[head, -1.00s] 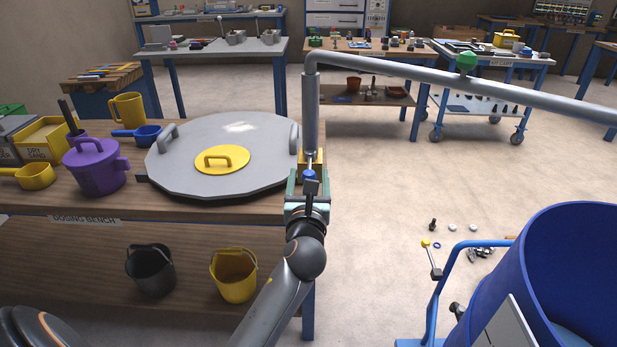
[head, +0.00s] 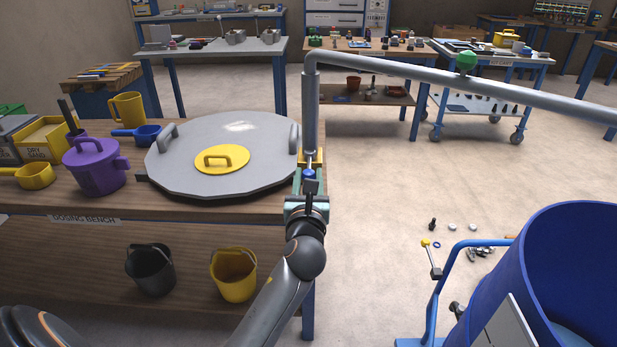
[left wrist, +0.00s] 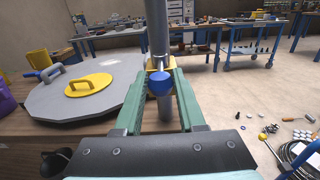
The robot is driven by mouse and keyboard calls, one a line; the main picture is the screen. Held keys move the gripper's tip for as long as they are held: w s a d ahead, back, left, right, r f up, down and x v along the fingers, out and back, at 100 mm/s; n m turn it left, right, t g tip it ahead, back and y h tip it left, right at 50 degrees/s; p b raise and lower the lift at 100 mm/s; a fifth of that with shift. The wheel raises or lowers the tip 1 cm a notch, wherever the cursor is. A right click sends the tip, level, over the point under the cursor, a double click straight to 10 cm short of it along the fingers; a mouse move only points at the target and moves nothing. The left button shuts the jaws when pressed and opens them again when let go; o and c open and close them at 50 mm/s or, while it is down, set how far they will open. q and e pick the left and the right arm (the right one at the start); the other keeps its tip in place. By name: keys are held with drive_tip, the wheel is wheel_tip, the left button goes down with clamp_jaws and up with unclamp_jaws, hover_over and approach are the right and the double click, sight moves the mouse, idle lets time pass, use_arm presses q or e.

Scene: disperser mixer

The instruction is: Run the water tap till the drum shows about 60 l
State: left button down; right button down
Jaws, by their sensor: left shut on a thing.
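The water tap is a grey standpipe (head: 311,110) with a yellow block at its foot and a blue knob (head: 309,174). Its long spout (head: 420,72), with a green knob on top, reaches right toward the drum. My left gripper (head: 308,186) is at the foot of the pipe, shut on the tap's blue knob. In the left wrist view the knob (left wrist: 160,82) sits between the green fingers. The blue drum (head: 490,275) stands at lower right, cut by the frame; a paler blue surface shows low inside. A pale panel (head: 510,327) on it shows no readable number. My right gripper is out of view.
The dosing bench (head: 230,206) holds a grey lid (head: 260,180) with a yellow hatch, and a purple pot (head: 95,165). A blue frame with a yellow-knobbed lever (head: 431,258) stands beside the drum. Small parts lie on the floor behind it.

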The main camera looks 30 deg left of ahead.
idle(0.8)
